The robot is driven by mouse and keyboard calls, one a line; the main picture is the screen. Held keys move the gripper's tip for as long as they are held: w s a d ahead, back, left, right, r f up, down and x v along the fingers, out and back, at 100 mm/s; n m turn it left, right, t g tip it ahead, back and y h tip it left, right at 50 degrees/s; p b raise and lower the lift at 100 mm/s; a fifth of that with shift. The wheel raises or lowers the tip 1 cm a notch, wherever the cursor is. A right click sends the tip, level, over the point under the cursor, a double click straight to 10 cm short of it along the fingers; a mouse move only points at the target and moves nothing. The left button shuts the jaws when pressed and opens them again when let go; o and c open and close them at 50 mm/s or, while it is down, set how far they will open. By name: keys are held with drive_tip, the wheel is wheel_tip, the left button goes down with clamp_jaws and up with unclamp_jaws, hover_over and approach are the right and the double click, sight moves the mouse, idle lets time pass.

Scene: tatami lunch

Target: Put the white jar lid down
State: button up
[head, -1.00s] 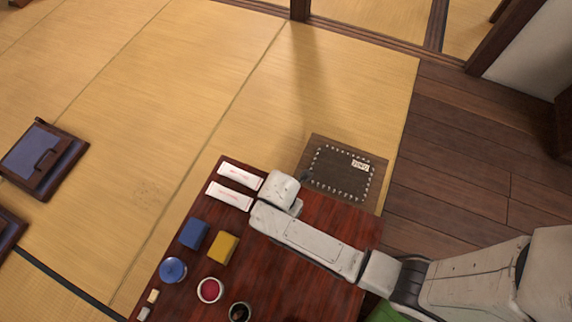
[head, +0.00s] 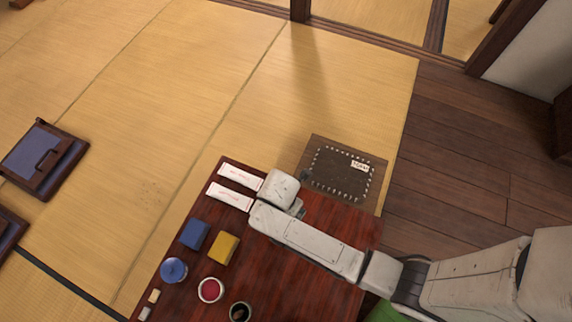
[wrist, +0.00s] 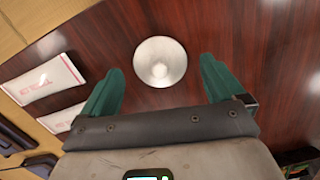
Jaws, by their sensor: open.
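The white jar lid (wrist: 160,61) lies flat on the dark red wooden table, seen in the wrist view. It is round with a pale, shiny face. My gripper (wrist: 161,77) is open, with one green finger on each side of the lid's near side. Clear gaps show between the lid and both fingers, and nothing is held. In the head view the lid is hidden behind my arm, and my gripper is mostly hidden too.
Two white packets (head: 240,177) (head: 230,195) lie left of my gripper. A blue box (head: 194,235), a yellow box (head: 223,247), a blue-topped round container (head: 173,270), a red-filled cup (head: 210,290) and a dark cup (head: 240,312) stand nearer. Bare table (wrist: 240,35) surrounds the lid.

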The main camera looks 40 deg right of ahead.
wheel_tip(320, 180, up, 11)
drive_tip(key=a+p, duration=0.1)
drive_tip(key=p, duration=0.3)
drive_tip(key=s+d+r+m+y, duration=0.1)
drive_tip(key=s+d+r+m, duration=0.8)
drive_tip(key=m, duration=1.1)
drive_tip(key=shift+s+r+m+t, duration=0.2)
drive_tip(key=shift+s+m+t, duration=0.15)
drive_tip(key=shift+s, duration=0.6)
